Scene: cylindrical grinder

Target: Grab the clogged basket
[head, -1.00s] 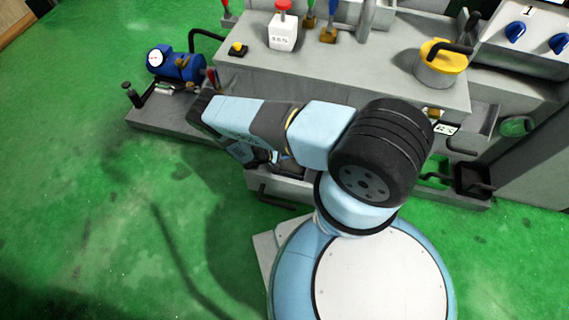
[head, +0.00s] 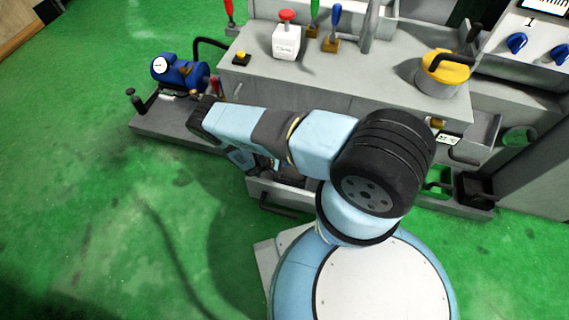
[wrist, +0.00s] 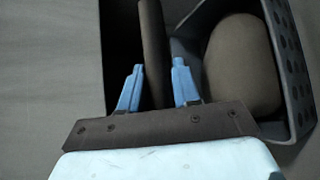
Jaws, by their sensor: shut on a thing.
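In the wrist view my gripper (wrist: 157,72) has its two blue fingers on either side of a dark upright bar (wrist: 152,40), shut on it. The bar looks like the handle of the clogged basket (wrist: 286,62), a dark box with a perforated wall just right of the fingers. A dull brown rounded lump (wrist: 242,65) fills much of the basket. Where the bar joins the basket is not clear. In the head view my arm hides the fingers and most of the basket.
A blue pump (head: 180,74) stands at left. Green floor (head: 90,190) at left is clear.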

